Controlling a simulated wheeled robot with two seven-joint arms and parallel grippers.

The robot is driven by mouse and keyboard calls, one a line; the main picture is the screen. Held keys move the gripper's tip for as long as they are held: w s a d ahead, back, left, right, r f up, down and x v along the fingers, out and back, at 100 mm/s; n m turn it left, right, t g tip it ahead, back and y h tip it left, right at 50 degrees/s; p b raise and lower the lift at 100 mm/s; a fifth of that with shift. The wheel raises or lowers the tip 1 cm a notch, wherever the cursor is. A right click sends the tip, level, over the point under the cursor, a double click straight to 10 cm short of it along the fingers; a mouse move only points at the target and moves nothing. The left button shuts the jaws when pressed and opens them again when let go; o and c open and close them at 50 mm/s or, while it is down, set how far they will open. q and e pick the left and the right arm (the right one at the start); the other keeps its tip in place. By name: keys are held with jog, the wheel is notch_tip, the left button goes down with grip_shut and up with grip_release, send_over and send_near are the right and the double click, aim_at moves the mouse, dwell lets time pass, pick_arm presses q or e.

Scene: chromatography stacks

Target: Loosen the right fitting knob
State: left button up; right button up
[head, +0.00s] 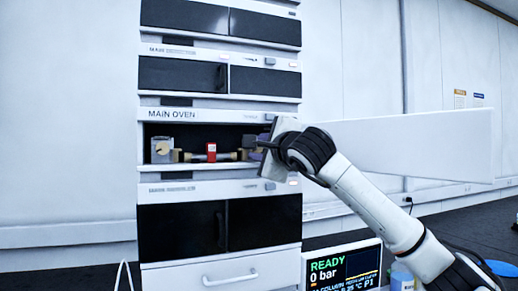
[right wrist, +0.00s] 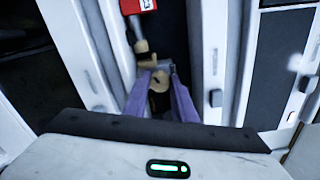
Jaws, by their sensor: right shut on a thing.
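The right fitting knob (right wrist: 158,90) is a small tan, brass-like piece at the right end of a horizontal column in the open main oven. My right gripper (right wrist: 160,80) has its two purple fingers on either side of the knob and is shut on it. In the head view my right gripper (head: 262,150) reaches into the oven's right end, and its body hides part of the knob and fittings there. My left gripper is not in view.
The column carries a red tag (head: 211,152); a tan left fitting (head: 178,155) and a grey block (head: 161,150) sit to its left. The open white oven door (head: 420,145) extends right, behind my right arm. A screen reading READY, 0 bar (head: 342,268) stands below.

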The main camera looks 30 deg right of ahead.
jog(key=o, duration=1)
jog(key=shift+o, duration=0.2)
jog(key=shift+a+f, duration=0.1)
jog(key=shift+m, duration=0.3)
